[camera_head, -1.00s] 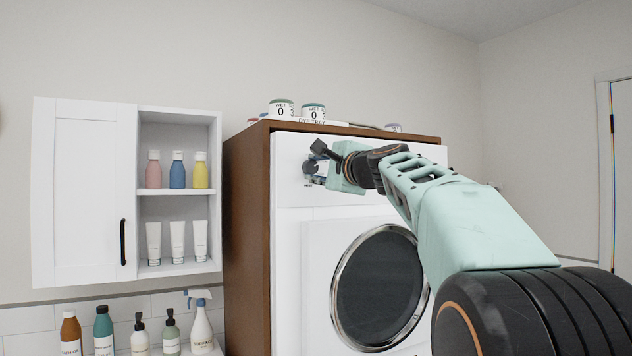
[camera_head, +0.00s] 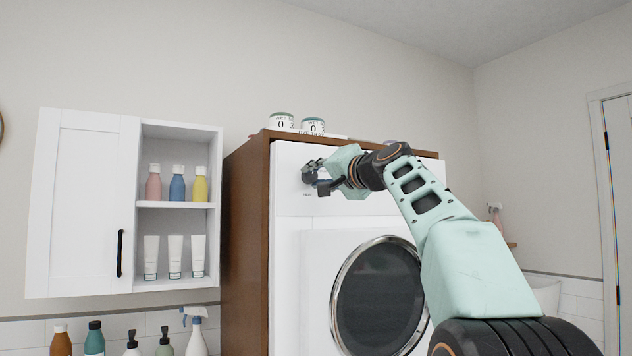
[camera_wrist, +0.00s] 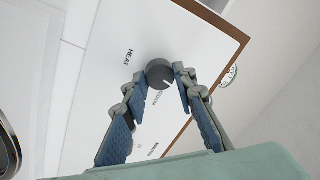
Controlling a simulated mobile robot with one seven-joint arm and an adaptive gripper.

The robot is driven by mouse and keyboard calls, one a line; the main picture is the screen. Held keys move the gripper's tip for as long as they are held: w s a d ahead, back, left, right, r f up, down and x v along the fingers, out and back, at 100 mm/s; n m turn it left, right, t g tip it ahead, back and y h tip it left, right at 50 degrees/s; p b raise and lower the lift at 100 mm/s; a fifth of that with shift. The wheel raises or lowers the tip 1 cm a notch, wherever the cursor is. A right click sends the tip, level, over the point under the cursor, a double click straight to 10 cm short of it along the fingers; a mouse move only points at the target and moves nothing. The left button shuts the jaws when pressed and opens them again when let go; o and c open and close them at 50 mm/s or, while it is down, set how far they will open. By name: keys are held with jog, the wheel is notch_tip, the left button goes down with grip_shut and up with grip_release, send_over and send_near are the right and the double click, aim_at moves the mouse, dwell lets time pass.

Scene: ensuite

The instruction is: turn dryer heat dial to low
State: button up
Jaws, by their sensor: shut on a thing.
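The heat dial (camera_wrist: 159,72) is a dark grey round knob on the dryer's white front panel, with a pale pointer mark on its lower right side in the wrist view. The printed word HEAT (camera_wrist: 129,57) is to its left; smaller print (camera_wrist: 156,99) below it is too small to read surely. My gripper (camera_wrist: 161,77) has its two blue-padded fingers on either side of the dial, the tips closed on it. In the head view, my gripper (camera_head: 316,175) is at the upper left of the dryer (camera_head: 297,225), and its fingers partly hide the dial.
The dryer sits in a brown wooden surround (camera_head: 244,240), with cans (camera_head: 312,126) on top. A white wall cabinet (camera_head: 88,205) with bottles and tubes is to the left. More bottles (camera_head: 196,330) stand below it. Open room lies to the right.

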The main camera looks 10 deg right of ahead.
jog(key=shift+n, duration=1)
jog(key=o, duration=1.2)
jog(key=shift+c, duration=0.2)
jog(key=r+v, duration=0.1)
jog(key=v, duration=1.1)
jog(key=shift+f, duration=0.4)
jog(key=shift+d+f, duration=0.1)
